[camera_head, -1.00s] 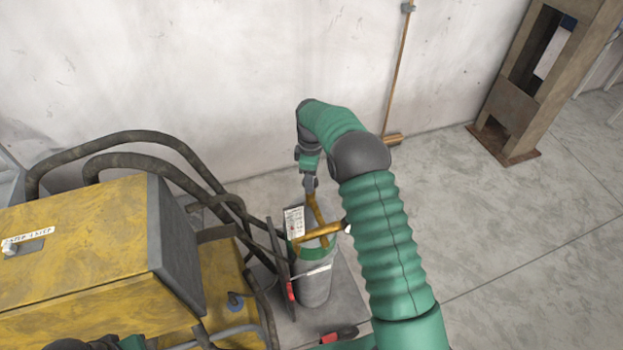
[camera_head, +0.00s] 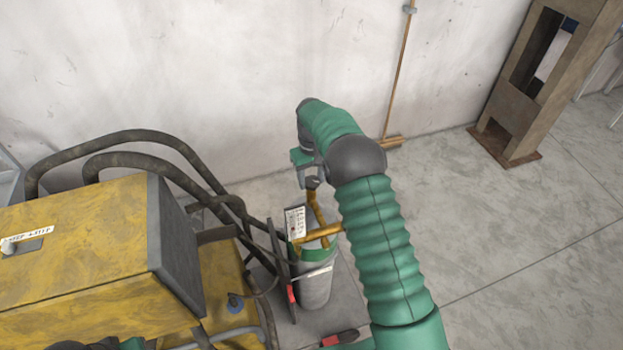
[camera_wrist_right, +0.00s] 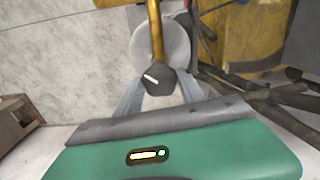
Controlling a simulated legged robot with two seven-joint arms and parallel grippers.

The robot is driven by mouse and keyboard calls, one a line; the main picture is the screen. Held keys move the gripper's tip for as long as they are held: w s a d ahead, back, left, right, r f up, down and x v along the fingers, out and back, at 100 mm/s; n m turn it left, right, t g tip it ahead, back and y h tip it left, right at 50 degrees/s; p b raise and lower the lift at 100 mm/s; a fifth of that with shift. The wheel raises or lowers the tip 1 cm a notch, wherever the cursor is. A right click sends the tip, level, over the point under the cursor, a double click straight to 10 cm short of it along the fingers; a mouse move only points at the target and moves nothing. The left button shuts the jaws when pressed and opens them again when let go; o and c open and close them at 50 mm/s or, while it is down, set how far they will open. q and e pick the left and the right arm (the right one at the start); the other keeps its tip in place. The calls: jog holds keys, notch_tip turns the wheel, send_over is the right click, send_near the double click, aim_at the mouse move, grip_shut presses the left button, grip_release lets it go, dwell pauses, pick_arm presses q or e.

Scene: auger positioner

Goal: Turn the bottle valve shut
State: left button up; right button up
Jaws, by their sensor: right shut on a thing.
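The gas bottle (camera_head: 316,288) is a grey cylinder with a green top, standing upright on a base beside the yellow machine. Brass-coloured pipework (camera_head: 318,214) rises from it to a dark valve knob (camera_head: 313,183). The knob, with a white mark on its face, also shows in the right wrist view (camera_wrist_right: 156,80). My right gripper (camera_head: 309,180) is shut on the knob, with one finger on each side; it also shows in the right wrist view (camera_wrist_right: 160,88).
The yellow machine (camera_head: 85,240) with thick dark hoses (camera_head: 130,138) stands to the left. A tag (camera_head: 295,222) hangs by the pipework. The wall (camera_head: 200,60) is behind. Clear concrete floor (camera_head: 500,230) lies to the right, with a brown metal post (camera_head: 515,110) at the far right.

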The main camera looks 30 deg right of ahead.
jog(key=m, duration=0.5)
jog(key=shift+w+d+r+m, duration=0.1)
jog(key=shift+w+r+m, duration=0.15)
jog(key=shift+r+m, duration=0.05)
jog(key=m, duration=0.4)
jog(key=shift+m, duration=0.3)
jog(key=o, duration=1)
jog(key=shift+c, duration=0.2)
jog(key=o, duration=0.4)
jog(key=shift+f, duration=0.25)
